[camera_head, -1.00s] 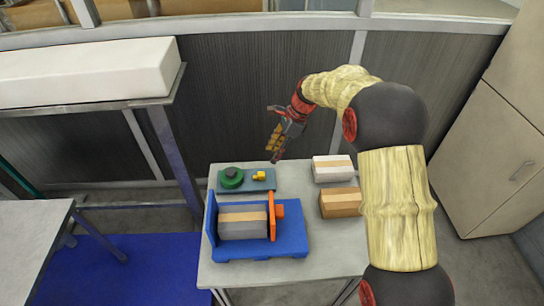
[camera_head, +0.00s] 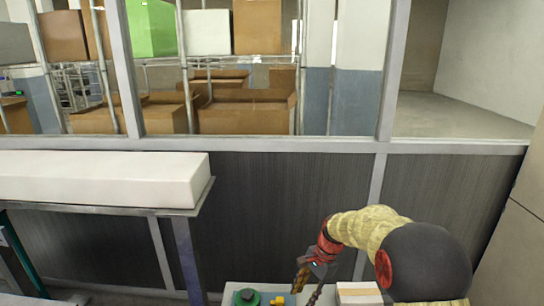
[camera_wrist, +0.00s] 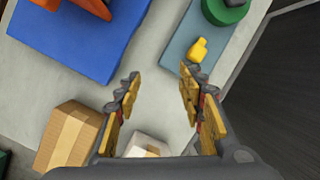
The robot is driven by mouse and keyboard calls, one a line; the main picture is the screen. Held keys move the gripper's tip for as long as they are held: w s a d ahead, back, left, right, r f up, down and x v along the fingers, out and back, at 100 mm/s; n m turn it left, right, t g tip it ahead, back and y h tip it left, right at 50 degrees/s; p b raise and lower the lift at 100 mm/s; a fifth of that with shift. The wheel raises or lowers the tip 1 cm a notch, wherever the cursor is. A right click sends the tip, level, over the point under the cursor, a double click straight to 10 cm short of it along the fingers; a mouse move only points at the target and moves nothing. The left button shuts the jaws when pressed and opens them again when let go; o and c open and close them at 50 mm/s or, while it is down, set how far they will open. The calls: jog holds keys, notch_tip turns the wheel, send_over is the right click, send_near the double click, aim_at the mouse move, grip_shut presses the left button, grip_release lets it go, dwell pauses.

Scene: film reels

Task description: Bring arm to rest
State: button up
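My gripper (camera_head: 309,287) hangs at the end of my bent arm above the far part of the table, at the bottom of the head view. In the wrist view my gripper (camera_wrist: 157,90) has its two fingers well apart with nothing between them but bare table (camera_wrist: 157,85) below. The fingers touch nothing there. The rest of the table is cut off at the bottom of the head view.
A grey-blue tray (camera_wrist: 182,60) holds a green round part (camera_wrist: 226,10) and a yellow piece (camera_wrist: 198,50). A blue fixture (camera_wrist: 80,45) with an orange part (camera_wrist: 92,7), a tan box (camera_wrist: 70,137) and a white box (camera_wrist: 145,146) stand near. A white block (camera_head: 105,180) lies left.

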jog(key=s+d+r+n+t+h, duration=0.1)
jog(key=s+d+r+n+t, duration=0.1)
jog(key=s+r+n, duration=0.2)
jog(key=s+d+r+n+t+h, duration=0.1)
jog(key=s+d+r+n+t, duration=0.1)
jog(key=s+r, duration=0.8)
jog(key=s+d+r+n+t+h, duration=0.1)
jog(key=s+d+r+n, duration=0.3)
jog(key=s, duration=1.5)
notch_tip(320, 180, up, 3)
jog(key=shift+d+r+n+t+h, duration=0.25)
jog(key=shift+n+t, duration=0.35)
jog(key=shift+n, duration=0.4)
jog(key=shift+o, duration=0.4)
